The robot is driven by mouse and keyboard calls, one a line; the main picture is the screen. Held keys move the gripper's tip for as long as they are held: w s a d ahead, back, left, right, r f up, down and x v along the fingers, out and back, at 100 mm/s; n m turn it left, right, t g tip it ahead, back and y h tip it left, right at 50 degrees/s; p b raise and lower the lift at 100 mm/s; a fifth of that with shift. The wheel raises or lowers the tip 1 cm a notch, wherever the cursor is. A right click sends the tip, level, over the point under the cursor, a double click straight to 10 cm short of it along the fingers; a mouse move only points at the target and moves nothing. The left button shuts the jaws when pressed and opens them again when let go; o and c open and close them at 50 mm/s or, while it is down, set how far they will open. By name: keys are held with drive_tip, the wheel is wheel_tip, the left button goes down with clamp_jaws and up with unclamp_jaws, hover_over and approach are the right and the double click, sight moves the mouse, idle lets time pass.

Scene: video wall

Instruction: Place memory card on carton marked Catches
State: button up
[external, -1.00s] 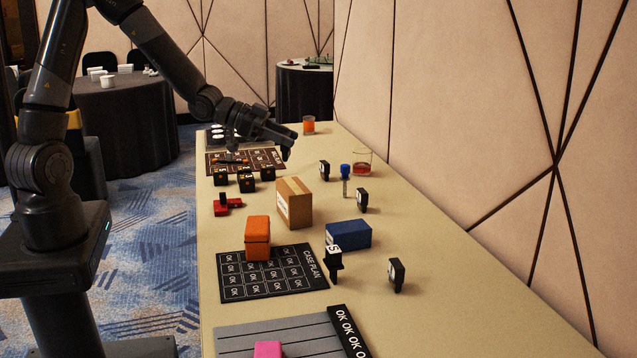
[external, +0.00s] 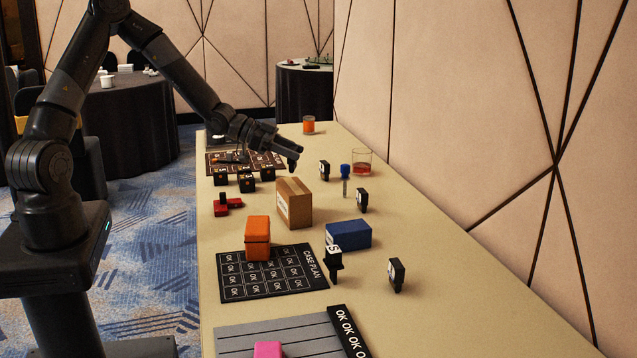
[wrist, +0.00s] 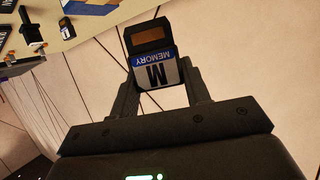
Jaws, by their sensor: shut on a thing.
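My gripper (wrist: 158,82) is shut on the memory card (wrist: 152,62), a dark card with a brown panel and a blue and white label reading "MEMORY" and "M". In the external view my gripper (external: 293,160) is above the table, behind and above a brown cardboard carton (external: 300,206). The card cannot be made out clearly there. The carton stands upright with tape on top and a pale label on its left side. A blue carton (external: 348,234) lies to its right, nearer the camera. I cannot read the print on either carton.
An orange block (external: 257,232) sits on the black OK-grid mat (external: 235,291). Black cubes (external: 245,183) and a red piece (external: 224,207) lie left of the brown carton. Several small dark upright pieces (external: 396,274), a blue-topped item (external: 345,172) and a glass (external: 362,160) stand right.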

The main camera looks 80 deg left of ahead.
sight(290, 164)
drive_tip(key=shift+f, duration=1.95)
drive_tip(key=o, duration=1)
drive_tip(key=shift+f, duration=0.15)
